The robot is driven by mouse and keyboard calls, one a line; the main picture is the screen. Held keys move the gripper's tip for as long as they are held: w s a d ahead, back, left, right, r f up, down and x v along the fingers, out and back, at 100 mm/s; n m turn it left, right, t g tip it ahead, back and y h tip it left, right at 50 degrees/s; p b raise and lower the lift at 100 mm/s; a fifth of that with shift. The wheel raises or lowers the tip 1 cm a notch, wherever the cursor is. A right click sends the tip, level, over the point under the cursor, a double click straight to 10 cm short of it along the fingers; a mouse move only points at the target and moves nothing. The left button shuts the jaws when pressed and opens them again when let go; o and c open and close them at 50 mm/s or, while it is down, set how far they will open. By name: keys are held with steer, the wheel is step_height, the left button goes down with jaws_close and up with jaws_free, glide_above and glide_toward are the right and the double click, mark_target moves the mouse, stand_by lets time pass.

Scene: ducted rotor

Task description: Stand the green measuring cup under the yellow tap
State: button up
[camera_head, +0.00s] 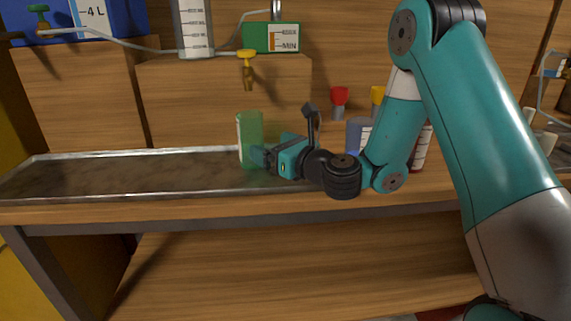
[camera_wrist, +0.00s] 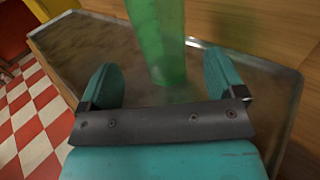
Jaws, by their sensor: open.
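The green measuring cup (camera_head: 250,137) is translucent and stands upright on the metal tray (camera_head: 120,172). In the wrist view the cup (camera_wrist: 158,40) rises just ahead of my gripper, in the gap between the two fingers. My gripper (camera_head: 258,157) is open, with its fingers (camera_wrist: 162,80) apart and clear space visible on both sides of the cup. The yellow tap (camera_head: 247,68) hangs from the wooden block above, and the cup stands roughly below it in the head view. How exactly they line up in depth I cannot tell.
A blue tank (camera_head: 110,20) with a green tap stands upper left. A clear graduated cylinder (camera_head: 194,28) and a green box (camera_head: 272,38) stand on the wooden block (camera_head: 200,100). Red-topped (camera_head: 339,98) and other containers stand behind my arm. The tray's left part is clear.

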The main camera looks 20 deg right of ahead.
steer(key=b+v, duration=0.2)
steer(key=v, duration=0.2)
steer(key=shift+s+b, duration=0.1)
steer(key=shift+b, duration=0.25)
steer(key=s+a+n+g+y, duration=0.1)
steer(key=a+n, duration=0.1)
steer(key=s+a+r+n+g+y, duration=0.1)
steer(key=a+n, duration=0.1)
steer(key=n, duration=0.1)
steer(key=s+a+n+y, duration=0.1)
steer(key=a+n, duration=0.1)
steer(key=shift+a+r+n+g+y, duration=0.1)
steer(key=shift+r+n+g+y, duration=0.2)
steer(key=shift+g, duration=0.1)
steer(key=s+a+f+n+g, duration=0.1)
steer(key=s+a+n+g, duration=0.35)
steer(key=s+n, duration=0.4)
steer(key=s+a+f+n+g, duration=0.1)
steer(key=s+a+n+g, duration=0.4)
steer(key=n, duration=0.6)
steer(key=s+d+f+n+g+h, duration=0.1)
steer(key=s+d+n+g+h, duration=0.3)
steer(key=s+n, duration=0.7)
steer(key=d+h, duration=0.2)
steer(key=d, duration=0.1)
steer(key=shift+s+f+n, duration=0.3)
steer(key=shift+n, duration=0.05)
